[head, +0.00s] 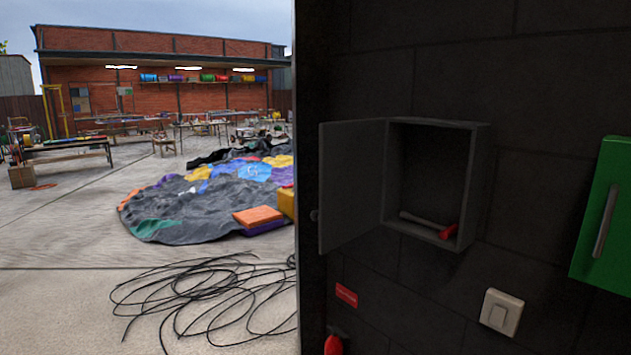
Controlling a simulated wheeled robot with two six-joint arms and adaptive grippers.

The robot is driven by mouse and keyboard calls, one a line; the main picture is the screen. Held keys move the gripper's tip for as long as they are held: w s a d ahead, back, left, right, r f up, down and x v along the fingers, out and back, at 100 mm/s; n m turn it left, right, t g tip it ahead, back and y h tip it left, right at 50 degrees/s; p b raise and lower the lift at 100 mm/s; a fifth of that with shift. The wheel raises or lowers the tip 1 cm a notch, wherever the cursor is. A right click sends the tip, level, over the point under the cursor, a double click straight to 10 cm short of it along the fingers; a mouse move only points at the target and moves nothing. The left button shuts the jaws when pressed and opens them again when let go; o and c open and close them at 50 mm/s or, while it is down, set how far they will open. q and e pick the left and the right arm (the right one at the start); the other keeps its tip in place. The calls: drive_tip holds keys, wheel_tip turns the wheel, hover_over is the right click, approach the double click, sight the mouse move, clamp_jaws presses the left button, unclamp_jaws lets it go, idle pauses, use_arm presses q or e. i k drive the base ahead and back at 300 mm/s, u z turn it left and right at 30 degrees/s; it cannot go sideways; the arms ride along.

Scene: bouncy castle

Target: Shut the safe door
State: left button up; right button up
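The grey safe (478,190) is fixed on the dark block wall, right of the middle in the head view. Its door (350,185) is hinged on the left and stands wide open, swung out to the left. A small knob shows at the door's left edge. Inside the safe lies a tool with a grey handle and a red end (448,231), resting on the floor of the safe. Neither of my grippers is in view.
A green cabinet (600,215) with a grey handle hangs at the right. A white switch (501,312) and a red label (346,295) are below the safe. Coiled black cable (215,298) and a deflated colourful castle (215,200) lie on the ground to the left.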

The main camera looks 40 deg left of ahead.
sight(351, 163)
drive_tip(key=u, duration=2.15)
drive_tip(key=i, duration=2.2)
drive_tip(key=z, duration=2.1)
drive_tip(key=k, duration=0.9)
drive_tip(key=z, duration=0.95)
drive_tip(key=i, duration=0.25)
drive_tip(key=u, duration=0.15)
